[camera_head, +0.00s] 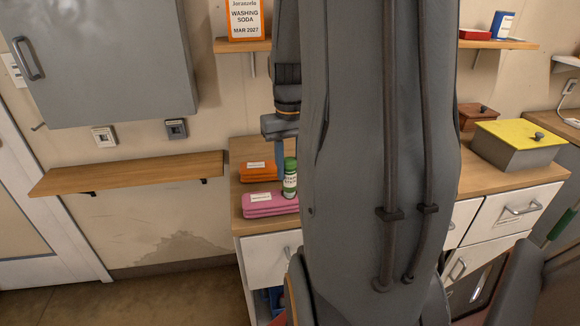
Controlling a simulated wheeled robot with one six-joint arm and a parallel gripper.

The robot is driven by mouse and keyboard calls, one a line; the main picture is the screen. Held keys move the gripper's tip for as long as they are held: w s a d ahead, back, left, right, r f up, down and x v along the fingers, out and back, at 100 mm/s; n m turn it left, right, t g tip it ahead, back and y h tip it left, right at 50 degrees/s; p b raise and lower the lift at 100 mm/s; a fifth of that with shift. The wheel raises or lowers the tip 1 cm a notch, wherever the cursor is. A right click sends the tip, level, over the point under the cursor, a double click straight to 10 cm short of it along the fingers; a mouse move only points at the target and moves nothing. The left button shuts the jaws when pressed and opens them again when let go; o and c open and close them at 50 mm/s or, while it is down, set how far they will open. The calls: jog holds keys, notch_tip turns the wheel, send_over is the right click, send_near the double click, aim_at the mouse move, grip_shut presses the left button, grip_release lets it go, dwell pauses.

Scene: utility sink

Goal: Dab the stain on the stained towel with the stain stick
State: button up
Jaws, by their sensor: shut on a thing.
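The stain stick (290,181) is a white tube with a green cap and a printed label. It is upright at the front left of the wooden counter. My gripper (285,172) points down from above, shut on the stick near its cap; my arm hides part of the jaws. A folded pink towel stack (270,207) with a white label lies just below and left of the stick. A folded orange towel stack (258,173) lies behind it. I see no stain on either, and I cannot tell whether the stick's lower end touches the pink stack.
The wooden counter (480,197) runs right behind my arm, which hides its middle. A grey box with a yellow lid (520,135) and a brown box (478,116) stand at its right. A low wooden shelf (130,174) is at left. A washing soda box (245,18) stands above.

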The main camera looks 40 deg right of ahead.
dwell(0.4)
notch_tip(320, 180, up, 7)
jog(key=p, duration=0.6)
jog(key=shift+p, duration=0.35)
jog(key=shift+f, duration=0.1)
